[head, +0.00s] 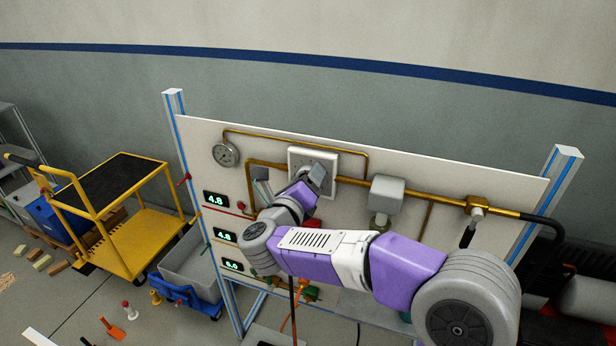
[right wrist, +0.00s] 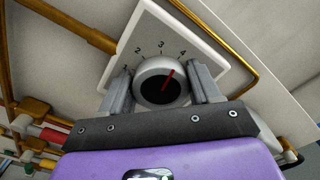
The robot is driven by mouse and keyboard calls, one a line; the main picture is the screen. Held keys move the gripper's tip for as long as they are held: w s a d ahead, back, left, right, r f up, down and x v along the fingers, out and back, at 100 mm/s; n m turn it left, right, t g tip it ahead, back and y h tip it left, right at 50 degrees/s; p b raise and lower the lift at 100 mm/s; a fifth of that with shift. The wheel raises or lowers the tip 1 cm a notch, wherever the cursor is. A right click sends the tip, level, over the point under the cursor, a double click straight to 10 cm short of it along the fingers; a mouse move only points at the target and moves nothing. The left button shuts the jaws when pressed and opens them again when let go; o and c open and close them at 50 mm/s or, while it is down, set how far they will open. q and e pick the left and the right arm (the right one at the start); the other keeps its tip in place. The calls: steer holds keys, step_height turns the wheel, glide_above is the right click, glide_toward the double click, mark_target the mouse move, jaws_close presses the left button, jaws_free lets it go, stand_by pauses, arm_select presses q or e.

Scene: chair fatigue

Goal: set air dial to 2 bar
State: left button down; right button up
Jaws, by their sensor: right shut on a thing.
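The air dial is a round grey knob (right wrist: 148,70) with a black face and a red pointer. It sits on a white square plate (right wrist: 205,48) marked with numbers; 2, 3 and 4 can be read. The pointer leans up and right, toward the 4. The plate also shows in the head view (head: 297,155), mounted on the pale panel. My right gripper (head: 318,175) is at the dial, one finger on each side of the knob, shut on it. In the head view the gripper hides most of the knob. My left gripper is not in view.
The panel (head: 450,190) carries a round gauge (head: 226,154), brass pipes, a grey box (head: 387,195) and green displays reading 4.8, 4.8 and 6.0. A yellow cart (head: 145,232) and a grey bin (head: 192,264) stand left. Small objects lie on the floor.

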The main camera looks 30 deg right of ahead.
steer(key=n, duration=0.3)
steer(key=shift+p, duration=0.35)
steer(key=n+p, duration=0.1)
steer(key=n, duration=0.1)
steer(key=shift+n, duration=0.4)
steer(key=n+p, duration=0.2)
steer(key=n, duration=0.3)
steer(key=shift+f+p, duration=0.15)
steer(key=shift+p, duration=0.2)
steer(key=shift+n, duration=0.3)
steer(key=o, duration=1)
steer(key=shift+a, duration=0.1)
steer(key=v, duration=0.7)
steer(key=shift+s+a, duration=0.15)
steer(key=shift+s, duration=0.05)
